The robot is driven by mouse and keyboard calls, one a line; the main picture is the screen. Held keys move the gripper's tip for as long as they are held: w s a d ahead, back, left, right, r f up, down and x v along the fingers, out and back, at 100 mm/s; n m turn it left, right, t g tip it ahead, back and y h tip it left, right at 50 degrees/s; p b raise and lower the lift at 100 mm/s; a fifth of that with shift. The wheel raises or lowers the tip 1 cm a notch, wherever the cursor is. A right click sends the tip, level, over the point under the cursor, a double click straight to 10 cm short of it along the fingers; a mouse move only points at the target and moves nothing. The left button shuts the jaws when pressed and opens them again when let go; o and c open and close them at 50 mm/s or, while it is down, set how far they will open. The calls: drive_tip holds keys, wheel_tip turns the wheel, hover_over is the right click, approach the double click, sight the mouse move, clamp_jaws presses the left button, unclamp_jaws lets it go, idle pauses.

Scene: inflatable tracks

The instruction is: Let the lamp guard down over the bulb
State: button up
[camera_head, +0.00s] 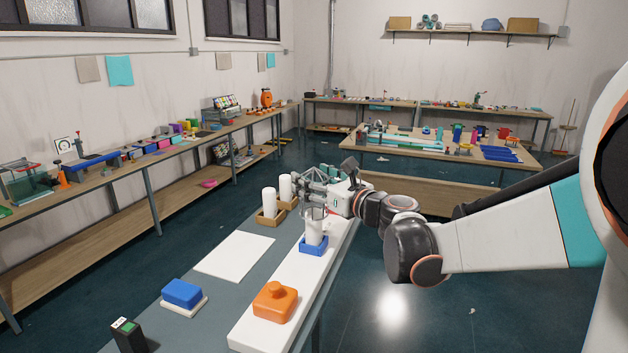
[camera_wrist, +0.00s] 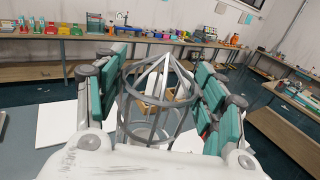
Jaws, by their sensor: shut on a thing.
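My gripper (camera_head: 316,190) is shut on the lamp guard, a grey wire cage with rings and ribs that come together at one end. The guard (camera_wrist: 166,72) shows between the teal finger pads in the wrist view. In the head view, its wires show under the fingers, at the top of a white cylindrical bulb (camera_head: 315,234) standing in a blue base (camera_head: 313,248). The guard's lower end overlaps the bulb's top in the picture; I cannot tell whether it is around the bulb or just above it. The bulb's upper part is partly hidden.
The blue base stands on a long white board (camera_head: 262,333). An orange knobbed block (camera_head: 275,303) is nearer on it. Two white cylinders in wooden boxes (camera_head: 268,220) stand just behind and left. A white sheet (camera_head: 235,256) and a blue block (camera_head: 183,292) lie left.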

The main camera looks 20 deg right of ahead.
sight(314, 211)
drive_tip(key=shift+f+b, duration=2.9)
drive_tip(key=shift+f, duration=0.75)
drive_tip(key=o, duration=1.1)
drive_tip(key=v, duration=0.7)
drive_tip(key=shift+s+d, duration=0.1)
drive_tip(key=shift+s, duration=0.15)
